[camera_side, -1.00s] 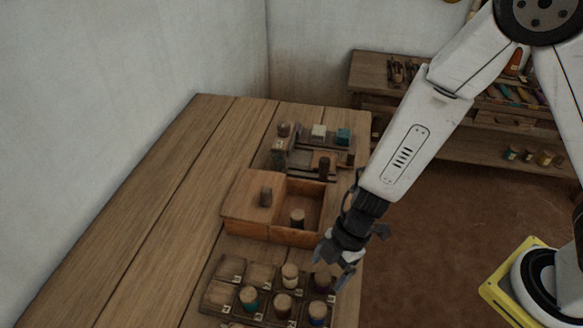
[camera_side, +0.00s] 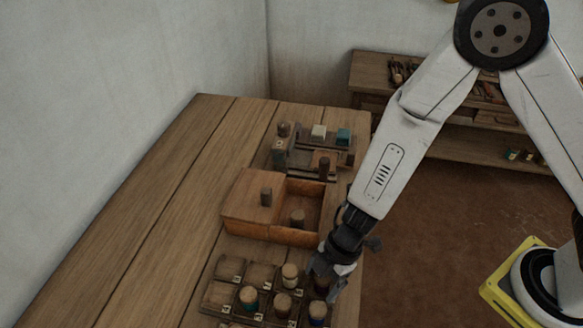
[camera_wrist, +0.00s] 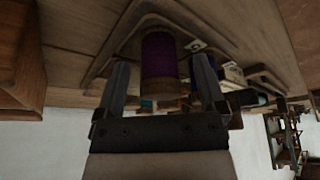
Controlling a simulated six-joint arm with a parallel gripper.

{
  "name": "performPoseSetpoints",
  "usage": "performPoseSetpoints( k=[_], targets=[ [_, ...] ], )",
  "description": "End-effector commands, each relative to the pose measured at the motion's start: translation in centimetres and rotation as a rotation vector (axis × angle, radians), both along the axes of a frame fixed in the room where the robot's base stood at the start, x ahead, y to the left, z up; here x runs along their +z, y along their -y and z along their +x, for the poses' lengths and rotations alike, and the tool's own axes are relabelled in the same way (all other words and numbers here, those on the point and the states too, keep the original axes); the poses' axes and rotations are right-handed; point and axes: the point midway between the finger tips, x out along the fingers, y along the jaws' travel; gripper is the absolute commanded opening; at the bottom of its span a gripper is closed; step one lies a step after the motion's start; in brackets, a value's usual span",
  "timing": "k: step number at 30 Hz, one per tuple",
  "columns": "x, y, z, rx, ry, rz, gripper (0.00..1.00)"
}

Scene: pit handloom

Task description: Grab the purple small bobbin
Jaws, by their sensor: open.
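The purple small bobbin (camera_wrist: 160,58) stands in a tray compartment, with its pale wooden end showing, in the wrist view. My gripper (camera_wrist: 162,74) is open, with one finger on each side of the bobbin and visible gaps between them. In the side view my gripper (camera_side: 322,274) is low over the right end of the bobbin tray (camera_side: 240,268), and it hides most of the bobbin there. I cannot tell whether a finger touches it.
Several other bobbins stand in the tray, including a teal one (camera_side: 249,297) and a blue one (camera_side: 317,313). A wooden box (camera_side: 250,228) with a partly covering lid stands just behind. The left of the table (camera_side: 130,240) is clear.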

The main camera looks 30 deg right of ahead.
Motion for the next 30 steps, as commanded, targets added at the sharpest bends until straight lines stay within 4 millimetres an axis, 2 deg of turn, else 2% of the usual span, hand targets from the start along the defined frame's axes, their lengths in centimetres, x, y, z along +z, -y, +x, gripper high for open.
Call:
performPoseSetpoints(
  k=[1,2,9,10,22,30],
  targets=[
    [0.0,0.0,0.0,0.0,0.0,0.0,0.89],
    [0.0,0.0,0.0,0.0,0.0,0.0,0.83],
    [0.0,0.0,0.0,0.0,0.0,0.0,0.07],
    [0.0,0.0,0.0,0.0,0.0,0.0,0.0],
    [0.2,0.0,0.0,0.002,0.001,0.001,0.0],
    [1.5,0.0,0.0,0.001,0.002,0.002,0.0]
  ],
)
